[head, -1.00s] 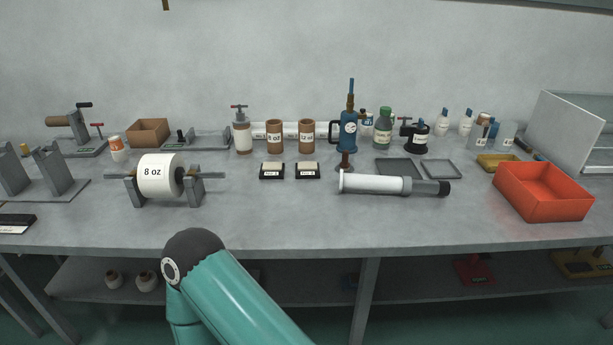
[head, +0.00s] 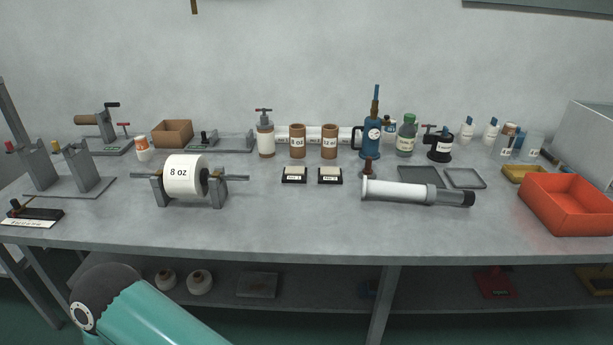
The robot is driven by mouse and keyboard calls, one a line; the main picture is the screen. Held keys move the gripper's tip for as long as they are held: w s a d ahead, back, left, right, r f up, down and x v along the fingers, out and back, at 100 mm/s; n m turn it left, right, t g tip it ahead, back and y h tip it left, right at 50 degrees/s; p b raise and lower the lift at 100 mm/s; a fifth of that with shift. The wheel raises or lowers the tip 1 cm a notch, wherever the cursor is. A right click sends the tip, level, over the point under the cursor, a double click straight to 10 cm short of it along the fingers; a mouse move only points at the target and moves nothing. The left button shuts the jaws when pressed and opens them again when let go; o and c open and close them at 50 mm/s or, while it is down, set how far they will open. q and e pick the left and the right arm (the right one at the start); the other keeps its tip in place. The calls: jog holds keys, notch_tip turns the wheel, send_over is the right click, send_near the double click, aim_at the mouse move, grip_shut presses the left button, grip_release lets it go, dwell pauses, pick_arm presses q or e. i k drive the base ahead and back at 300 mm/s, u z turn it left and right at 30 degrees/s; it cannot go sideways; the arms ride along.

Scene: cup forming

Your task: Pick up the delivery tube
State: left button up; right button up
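A white tube (head: 398,191) with a grey rear section and a black end cap lies on its side on the workbench, right of the middle. It looks most like the delivery tube, though no label shows on it. Its white end is at the left, by the foot of a blue pump-like tool, and its black end points right. A teal arm link of mine with a dark joint shows at the lower left, in front of the bench and well away from the tube. Neither of my grippers is in view.
The grey workbench (head: 300,225) has clear room along its front middle. A roll marked 8 oz (head: 184,176) sits on a stand at the left. An orange-red bin (head: 566,207) stands right of the tube. The blue tool (head: 371,139) and grey trays (head: 464,179) are behind it.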

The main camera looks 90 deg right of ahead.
aim_at(427, 193)
jog(key=z, duration=0.1)
jog(key=k, duration=2.8)
jog(key=z, duration=1.3)
jog(key=i, duration=1)
jog(key=u, duration=0.1)
